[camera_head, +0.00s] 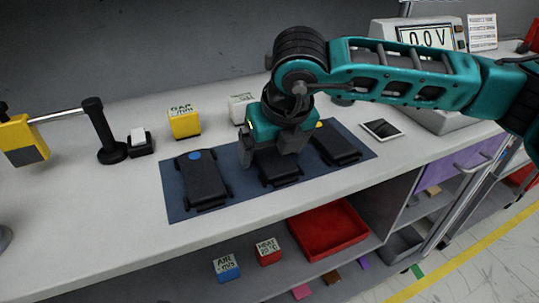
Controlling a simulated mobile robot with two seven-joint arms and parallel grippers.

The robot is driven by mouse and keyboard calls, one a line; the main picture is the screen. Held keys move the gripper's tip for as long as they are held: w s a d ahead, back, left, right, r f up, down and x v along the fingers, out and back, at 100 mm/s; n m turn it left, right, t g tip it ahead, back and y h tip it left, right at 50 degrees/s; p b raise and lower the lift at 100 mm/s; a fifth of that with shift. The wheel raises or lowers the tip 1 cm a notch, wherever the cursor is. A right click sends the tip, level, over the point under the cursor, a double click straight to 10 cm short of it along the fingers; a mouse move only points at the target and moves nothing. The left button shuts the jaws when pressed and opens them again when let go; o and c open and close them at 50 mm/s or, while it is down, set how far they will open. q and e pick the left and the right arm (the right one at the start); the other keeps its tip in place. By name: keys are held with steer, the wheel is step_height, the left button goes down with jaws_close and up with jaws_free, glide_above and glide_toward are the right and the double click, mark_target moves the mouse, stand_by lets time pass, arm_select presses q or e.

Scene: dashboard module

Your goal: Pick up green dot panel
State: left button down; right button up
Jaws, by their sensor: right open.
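Three black panels lie in a row on a dark blue mat (236,196) on the white counter. The left panel (203,182) has a blue dot. The right panel (338,148) shows a bit of a yellow dot at its upper left. The middle panel (280,174) is mostly covered by my right gripper, so its dot is hidden and I see no green dot. My right gripper (270,160) points down at the middle panel, its fingers apart around or just above it. I cannot tell whether they touch it. My left gripper is not in view.
Behind the mat stand a yellow block (184,123) and a whitish block (242,107). A black post (103,135) stands at left. A tablet (382,129) and a meter (428,60) are at right. A red tray (328,230) and blocks sit on the shelf below.

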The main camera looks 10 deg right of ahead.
steer(key=c, duration=1.2)
steer(key=shift+r, duration=0.15)
